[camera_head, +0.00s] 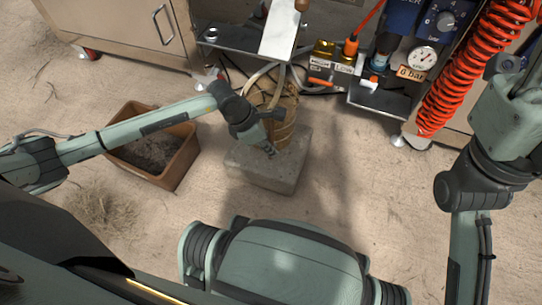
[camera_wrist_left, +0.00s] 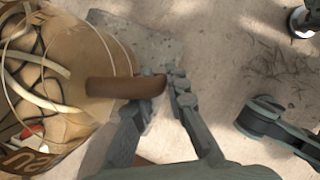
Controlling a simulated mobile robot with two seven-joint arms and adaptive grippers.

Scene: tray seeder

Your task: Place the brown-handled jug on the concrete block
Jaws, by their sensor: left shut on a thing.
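The brown-handled jug (camera_head: 284,112) is tan and looks see-through, with pale hoses showing in or behind it. In the head view it is over the far side of the grey concrete block (camera_head: 262,172); I cannot tell whether it touches the block. In the left wrist view the jug body (camera_wrist_left: 75,70) fills the left side and its brown handle (camera_wrist_left: 112,87) reaches between my fingers. My left gripper (camera_head: 270,149) is shut on that handle; it also shows in the left wrist view (camera_wrist_left: 168,88). My right arm is at the right, its gripper out of sight.
A brown planter box of soil (camera_head: 187,158) stands left of the block. Behind the block is the metal machine shelf (camera_head: 240,45) with hoses, fittings and a gauge (camera_head: 422,58). A coiled red hose (camera_head: 460,85) hangs at the right. Sandy floor right of the block is clear.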

